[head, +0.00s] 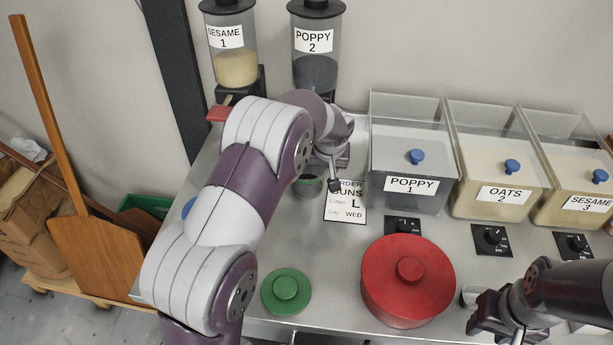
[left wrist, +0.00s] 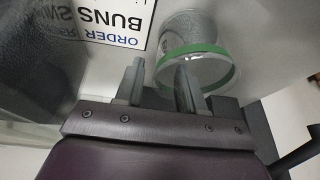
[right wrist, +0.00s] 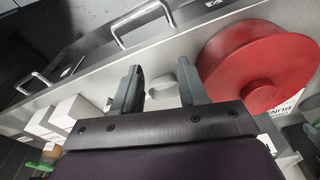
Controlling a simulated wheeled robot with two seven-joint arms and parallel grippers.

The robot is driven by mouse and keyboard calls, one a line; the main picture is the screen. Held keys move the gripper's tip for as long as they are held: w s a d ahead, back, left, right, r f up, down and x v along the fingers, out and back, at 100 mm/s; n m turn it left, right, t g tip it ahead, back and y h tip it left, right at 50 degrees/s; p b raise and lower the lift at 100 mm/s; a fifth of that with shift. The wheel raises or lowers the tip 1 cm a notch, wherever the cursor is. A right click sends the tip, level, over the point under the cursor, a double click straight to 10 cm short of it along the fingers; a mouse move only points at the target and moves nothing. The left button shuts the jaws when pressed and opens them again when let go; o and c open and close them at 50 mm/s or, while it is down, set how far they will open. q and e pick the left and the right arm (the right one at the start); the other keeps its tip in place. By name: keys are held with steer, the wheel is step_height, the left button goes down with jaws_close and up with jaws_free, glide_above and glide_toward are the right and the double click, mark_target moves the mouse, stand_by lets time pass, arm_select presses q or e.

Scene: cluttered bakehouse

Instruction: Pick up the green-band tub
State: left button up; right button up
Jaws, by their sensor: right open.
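The green-band tub (left wrist: 200,35) is a small grey round tub with a green band at its rim. In the head view the tub (head: 308,186) stands at the back of the metal counter, partly hidden by my left arm. My left gripper (head: 335,180) is beside it. In the left wrist view my left gripper (left wrist: 158,82) is open, with one finger overlapping the tub's green rim and the other off to the side. I cannot tell whether it touches. My right gripper (right wrist: 160,85) is open and empty near the counter's front edge.
An order card (head: 345,202) lies beside the tub. Bins (head: 412,150) of poppy, oats and sesame stand at the back right. A red round lid (head: 430,290) and a green lid (head: 286,284) lie in front. Dispensers (head: 235,60) stand behind.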

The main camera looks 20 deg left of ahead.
arm_select(q)
steer(key=shift+d, duration=0.1)
steer(key=shift+f, duration=0.1)
jaws_close()
stand_by(0.3)
